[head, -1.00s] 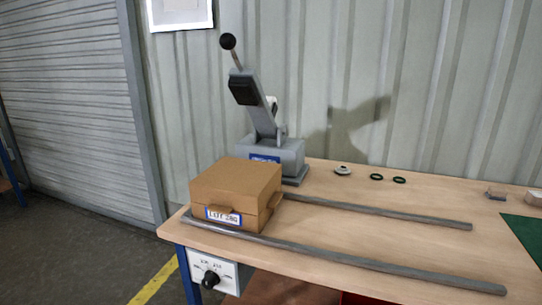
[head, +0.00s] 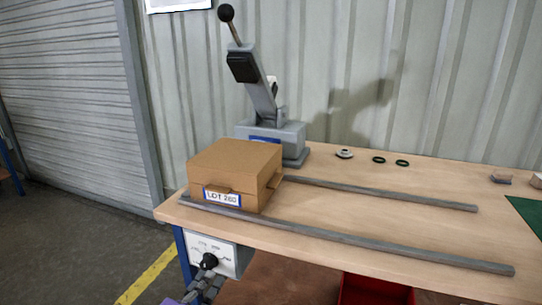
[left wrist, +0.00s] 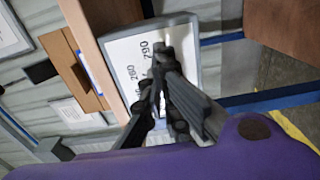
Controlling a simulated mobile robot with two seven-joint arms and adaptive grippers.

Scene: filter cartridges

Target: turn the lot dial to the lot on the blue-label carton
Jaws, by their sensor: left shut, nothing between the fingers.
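The brown carton (head: 230,160) stands on the near left of the bench, with a blue-edged label (head: 222,197) that seems to read LOT 280. The lot dial is a black knob (head: 208,261) on a white plate (head: 226,262) below the bench's front edge. Its pointer direction is too small to tell. My left gripper (head: 208,282) is just below the knob, shut and empty. Contact cannot be told. My right gripper is not in view.
A grey lever press (head: 272,130) stands behind the carton. Two grey bars (head: 380,245) lie along the bench beside it. A small metal part (head: 344,153) and two dark rings (head: 379,160) lie farther back. A red bin (head: 372,290) is under the bench.

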